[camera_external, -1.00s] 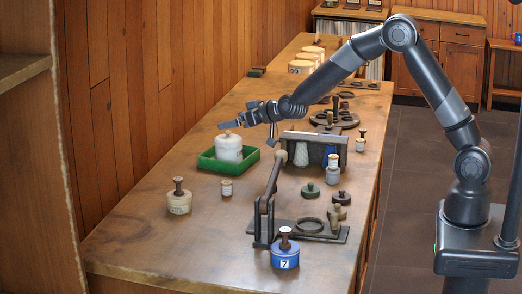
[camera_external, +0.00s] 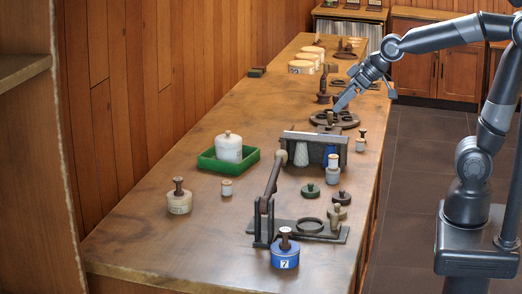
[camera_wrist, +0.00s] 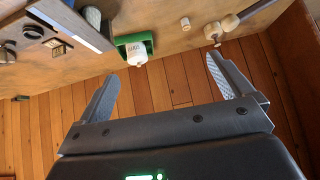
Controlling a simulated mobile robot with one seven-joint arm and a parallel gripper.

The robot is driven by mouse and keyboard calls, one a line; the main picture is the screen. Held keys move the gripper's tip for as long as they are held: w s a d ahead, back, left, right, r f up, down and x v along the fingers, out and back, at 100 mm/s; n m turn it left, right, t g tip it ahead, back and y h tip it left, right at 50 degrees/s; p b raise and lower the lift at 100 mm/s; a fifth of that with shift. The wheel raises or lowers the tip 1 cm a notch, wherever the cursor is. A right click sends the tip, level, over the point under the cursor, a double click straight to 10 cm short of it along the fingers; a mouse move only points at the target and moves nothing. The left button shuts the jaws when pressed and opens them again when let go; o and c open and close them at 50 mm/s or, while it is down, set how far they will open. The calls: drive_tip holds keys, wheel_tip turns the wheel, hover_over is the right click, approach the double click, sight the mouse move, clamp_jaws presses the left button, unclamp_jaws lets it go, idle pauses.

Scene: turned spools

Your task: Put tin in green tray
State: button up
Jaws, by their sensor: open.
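A white tin (camera_external: 228,148) with a small knob on its lid stands upright inside the green tray (camera_external: 207,163), on the left side of the bench. The tin (camera_wrist: 137,53) and the green tray (camera_wrist: 121,41) also show in the wrist view, beyond my fingers. My gripper (camera_external: 340,105) is well away from them, up and to the right, over the far right part of the bench near a dark round rack. In the wrist view, my gripper (camera_wrist: 163,82) has its two fingers wide apart with nothing between them.
A cream pot (camera_external: 180,202) and a small spool (camera_external: 227,187) stand near the tray. A dark rack (camera_external: 315,142) with spools, a lever stand (camera_external: 264,222) and a blue pot (camera_external: 285,257) marked 7 are to the right and front. The left front of the bench is clear.

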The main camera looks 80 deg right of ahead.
drive_tip(key=s+f+g, duration=0.2)
drive_tip(key=s, duration=1.4)
drive_tip(key=shift+f, duration=0.35)
drive_tip(key=shift+w, duration=0.1)
